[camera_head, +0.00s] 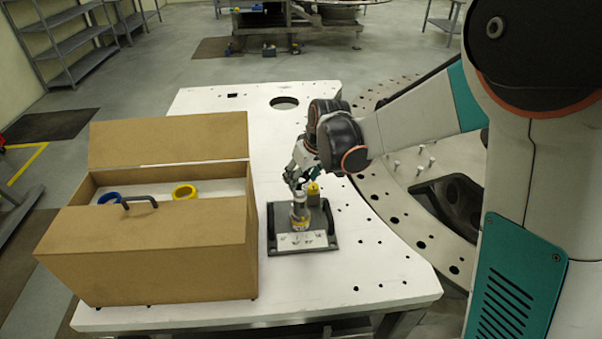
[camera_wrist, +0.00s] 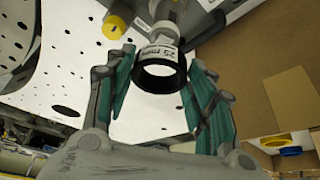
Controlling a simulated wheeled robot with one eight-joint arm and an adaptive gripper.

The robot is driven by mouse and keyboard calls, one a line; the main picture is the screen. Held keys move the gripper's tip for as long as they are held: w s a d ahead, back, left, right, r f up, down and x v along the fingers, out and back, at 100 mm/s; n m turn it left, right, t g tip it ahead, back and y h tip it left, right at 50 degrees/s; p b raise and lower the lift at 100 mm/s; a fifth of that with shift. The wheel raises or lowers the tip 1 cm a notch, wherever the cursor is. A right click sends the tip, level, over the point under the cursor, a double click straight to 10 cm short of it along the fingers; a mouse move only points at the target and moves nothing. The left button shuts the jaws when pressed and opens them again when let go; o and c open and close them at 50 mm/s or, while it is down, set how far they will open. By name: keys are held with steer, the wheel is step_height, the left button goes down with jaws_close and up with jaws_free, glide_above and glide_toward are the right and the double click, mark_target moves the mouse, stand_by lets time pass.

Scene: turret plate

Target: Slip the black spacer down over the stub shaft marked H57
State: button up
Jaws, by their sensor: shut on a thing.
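The black spacer (camera_wrist: 160,78) is a ring with a white band reading "25 mm", between the green-padded fingers of my gripper (camera_wrist: 160,88) in the wrist view. My gripper (camera_head: 297,182) is shut on it. A grey metal shaft (camera_wrist: 163,14) shows just beyond the spacer; I cannot tell whether they touch. In the head view, a shaft with a yellow base (camera_head: 299,224) stands on a dark fixture plate (camera_head: 325,243), just below my gripper. The spacer is not clear in the head view, and no H57 mark is legible.
A brown box (camera_head: 150,255) with a black handle stands left of the plate, holding a blue ring (camera_head: 108,198) and a yellow ring (camera_head: 184,192). The white table (camera_head: 385,290) has holes and is clear at the front right. A curved holed plate (camera_head: 405,195) lies to the right.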

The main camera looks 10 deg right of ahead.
mark_target(304, 201)
steer(key=shift+f+b, duration=0.65)
steer(key=shift+f, duration=0.55)
steer(key=shift+f+b, duration=3.85)
steer(key=shift+f, duration=0.8)
steer(key=o, duration=1.2)
steer(key=v, duration=1.2)
steer(key=shift+f, duration=0.1)
